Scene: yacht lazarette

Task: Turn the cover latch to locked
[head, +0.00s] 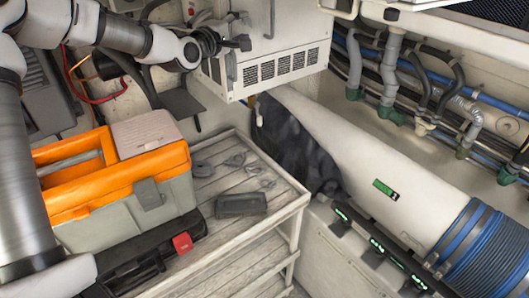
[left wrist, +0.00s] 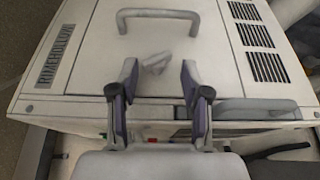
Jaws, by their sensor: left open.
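The cover latch (left wrist: 156,63) is a small light-grey turn knob on the white cover (left wrist: 95,55) in the left wrist view. It sits tilted, its narrow end pointing up and to the right. My left gripper (left wrist: 159,72) is open, with one fingertip to each side of the latch in the picture. I see no contact, and the depth gap is hard to tell. In the head view my left gripper (head: 240,58) is at the left side of the white vented unit (head: 275,52); I cannot make out the latch there. My right gripper is not in view.
A bar handle (left wrist: 158,14) stands out from the cover above the latch. An orange and grey toolbox (head: 125,185) stands on a slatted bench (head: 255,220), with loose small parts and a dark block (head: 241,204) beside it. A large white duct (head: 370,150) runs right.

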